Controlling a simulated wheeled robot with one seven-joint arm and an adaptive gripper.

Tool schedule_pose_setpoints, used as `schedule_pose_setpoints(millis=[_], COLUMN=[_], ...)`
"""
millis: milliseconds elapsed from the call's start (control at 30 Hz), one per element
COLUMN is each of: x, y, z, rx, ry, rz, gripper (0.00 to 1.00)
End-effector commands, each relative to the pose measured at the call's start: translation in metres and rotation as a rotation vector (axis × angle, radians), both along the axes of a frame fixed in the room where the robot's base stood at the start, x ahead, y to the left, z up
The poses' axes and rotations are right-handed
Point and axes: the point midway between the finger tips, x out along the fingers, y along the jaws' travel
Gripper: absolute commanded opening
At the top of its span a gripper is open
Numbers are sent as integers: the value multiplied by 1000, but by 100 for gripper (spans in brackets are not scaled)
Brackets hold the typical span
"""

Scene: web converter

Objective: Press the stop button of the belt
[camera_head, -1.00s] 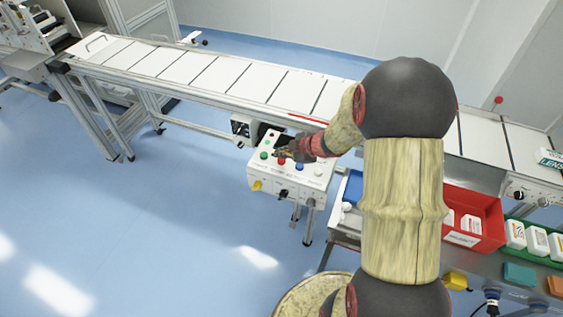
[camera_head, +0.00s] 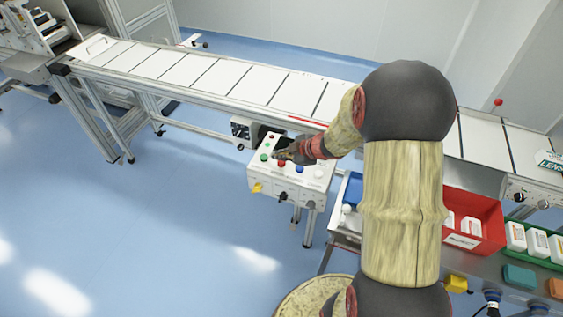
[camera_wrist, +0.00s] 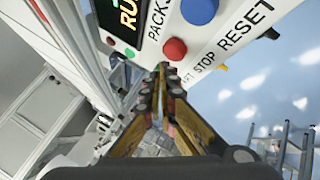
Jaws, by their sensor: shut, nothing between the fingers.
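The white control box (camera_head: 262,174) stands beside the conveyor belt (camera_head: 215,77) in the head view. The red button (camera_head: 281,163) sits on its sloped top between a green button (camera_head: 264,157) and a blue button (camera_head: 299,168). In the wrist view the red button (camera_wrist: 175,48) is beside the printed word STOP, with the blue button (camera_wrist: 199,9) by RESET. My gripper (camera_head: 277,155) is shut and empty over the panel. In the wrist view its fingertips (camera_wrist: 163,72) are close to the red button; I cannot tell whether they touch it.
A lit display (camera_wrist: 126,17) shows on the panel. A yellow knob (camera_head: 257,188) is on the box's front. A red bin (camera_head: 480,215) and a green tray (camera_head: 540,257) with white bottles stand on the right bench. The floor (camera_head: 140,235) to the left is clear.

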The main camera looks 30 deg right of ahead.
Motion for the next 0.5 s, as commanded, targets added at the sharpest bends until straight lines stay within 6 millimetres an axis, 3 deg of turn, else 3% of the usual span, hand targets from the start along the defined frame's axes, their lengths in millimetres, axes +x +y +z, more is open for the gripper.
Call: schedule_pose_setpoints(millis=[500], x=[0], y=[0], z=[-7], rx=[1], ry=[1], rz=[0], gripper=[0])
